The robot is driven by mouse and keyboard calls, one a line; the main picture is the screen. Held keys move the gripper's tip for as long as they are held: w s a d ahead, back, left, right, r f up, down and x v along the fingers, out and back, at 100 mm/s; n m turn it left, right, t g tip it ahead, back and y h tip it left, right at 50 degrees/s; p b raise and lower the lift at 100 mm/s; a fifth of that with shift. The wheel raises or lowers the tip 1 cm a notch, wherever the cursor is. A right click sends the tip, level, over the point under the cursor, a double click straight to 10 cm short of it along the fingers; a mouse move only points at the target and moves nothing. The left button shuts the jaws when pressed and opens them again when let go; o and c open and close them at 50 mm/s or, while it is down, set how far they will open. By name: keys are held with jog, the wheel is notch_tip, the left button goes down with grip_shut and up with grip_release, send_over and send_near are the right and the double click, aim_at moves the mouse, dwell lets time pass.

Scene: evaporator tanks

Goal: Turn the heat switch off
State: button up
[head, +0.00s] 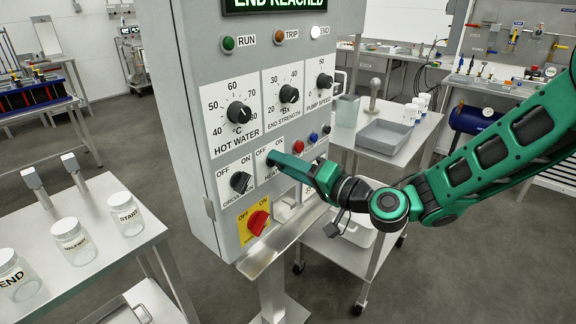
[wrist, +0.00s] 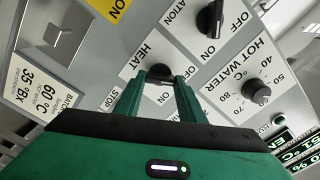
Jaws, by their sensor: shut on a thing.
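The heat switch (wrist: 159,72) is a black rotary knob on the grey control panel (head: 205,175), beside its HEAT label in the wrist view. My gripper (wrist: 160,82) has its two green fingers on either side of the knob and is shut on it. In the head view my gripper (head: 273,159) reaches the panel from the right and covers the knob. The OFF and ON marks show above it there. Whether the knob points to OFF or ON cannot be told.
The circulation switch (head: 241,182) is just left of the heat switch, with a red main switch (head: 258,222) below. Red (head: 298,146) and blue (head: 313,137) buttons sit close to my gripper. The display (head: 275,4) reads END REACHED. A jar table (head: 100,225) stands at left.

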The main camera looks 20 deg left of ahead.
jog(key=shift+s+f+n, duration=0.1)
jog(key=shift+f+n, duration=0.2)
jog(key=shift+n, duration=0.9)
jog(key=o, duration=1)
jog(key=shift+o, duration=0.2)
jog(key=shift+r, duration=0.1)
jog(key=v, duration=1)
jog(key=shift+d, duration=0.4)
